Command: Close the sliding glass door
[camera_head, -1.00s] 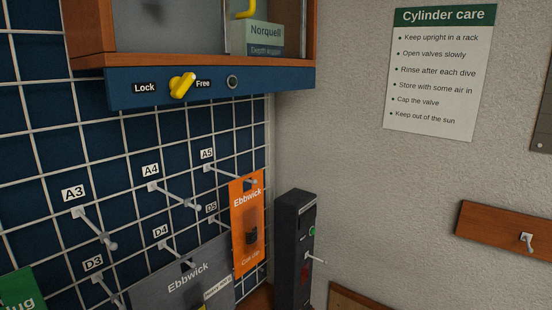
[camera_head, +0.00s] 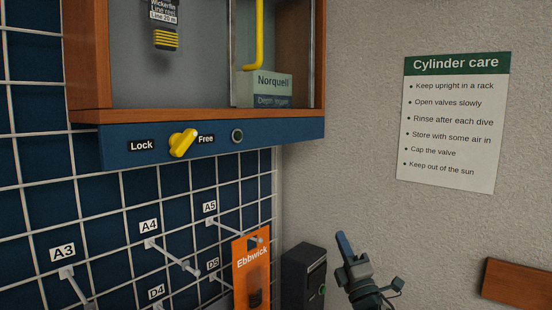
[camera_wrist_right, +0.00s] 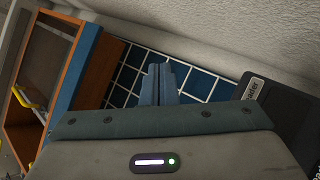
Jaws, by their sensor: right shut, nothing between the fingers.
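The wooden cabinet (camera_head: 200,116) is at the upper left of the head view, with its top cut off. The sliding glass door (camera_head: 240,60) shows at the cabinet's right part, with a yellow handle (camera_head: 259,35). The left part, with a hanging Wickerfin line reel (camera_head: 165,25), seems uncovered. My right gripper (camera_head: 343,242) is below and right of the cabinet, apart from the door, shut and empty. In the right wrist view its fingertips (camera_wrist_right: 159,72) are together, and the yellow handle (camera_wrist_right: 21,96) shows at the left edge. My left gripper is out of view.
Below the cabinet, a blue strip holds a yellow lock knob (camera_head: 183,142) between the Lock and Free labels. A grid with hooks and an orange Ebbwick packet (camera_head: 252,275) is underneath. A dark box (camera_head: 303,275) stands beside my right gripper. The wall to the right has a sign (camera_head: 453,120).

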